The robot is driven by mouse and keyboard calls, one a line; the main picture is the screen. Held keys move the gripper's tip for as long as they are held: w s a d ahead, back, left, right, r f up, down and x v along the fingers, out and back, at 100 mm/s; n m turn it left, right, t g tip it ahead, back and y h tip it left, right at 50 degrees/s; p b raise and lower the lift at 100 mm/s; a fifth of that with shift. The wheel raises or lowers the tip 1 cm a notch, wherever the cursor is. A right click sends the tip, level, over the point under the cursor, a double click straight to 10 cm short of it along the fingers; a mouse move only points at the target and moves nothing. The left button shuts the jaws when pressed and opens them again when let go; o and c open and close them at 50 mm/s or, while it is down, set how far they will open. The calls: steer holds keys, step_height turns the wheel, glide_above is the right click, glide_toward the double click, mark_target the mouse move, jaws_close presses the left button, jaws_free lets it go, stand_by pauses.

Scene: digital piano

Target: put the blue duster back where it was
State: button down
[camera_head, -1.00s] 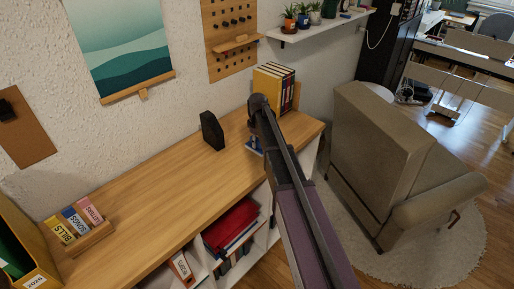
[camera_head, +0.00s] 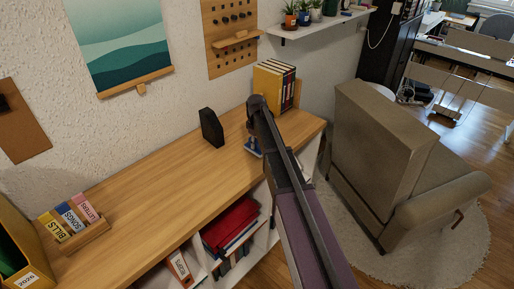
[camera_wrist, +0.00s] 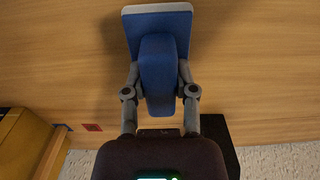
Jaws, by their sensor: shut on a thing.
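My gripper (camera_wrist: 158,80) is shut on the blue duster (camera_wrist: 157,48), one finger on each side of its blue grip. The duster has a blue block with a pale grey edge at the far end. In the head view the duster (camera_head: 253,147) shows just below my gripper, over the right part of the wooden shelf top (camera_head: 160,185), near its front edge. My arm hides part of it. I cannot tell whether the duster touches the wood.
Yellow and dark binders (camera_head: 272,84) stand behind my gripper, against the wall. A black upright block (camera_head: 211,128) stands to the left. A labelled card holder (camera_head: 84,238) sits far left. An armchair (camera_head: 380,140) is at right. The middle of the top is clear.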

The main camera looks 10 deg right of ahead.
mark_target(256, 140)
steer(key=shift+f, duration=0.25)
steer(key=shift+c, duration=2)
jaws_free()
steer(key=shift+r, duration=0.15)
step_height(256, 140, up, 12)
steer(key=p, duration=1.2)
steer(key=s+m, duration=0.7)
steer(key=s, duration=2.2)
steer(key=shift+d, duration=0.2)
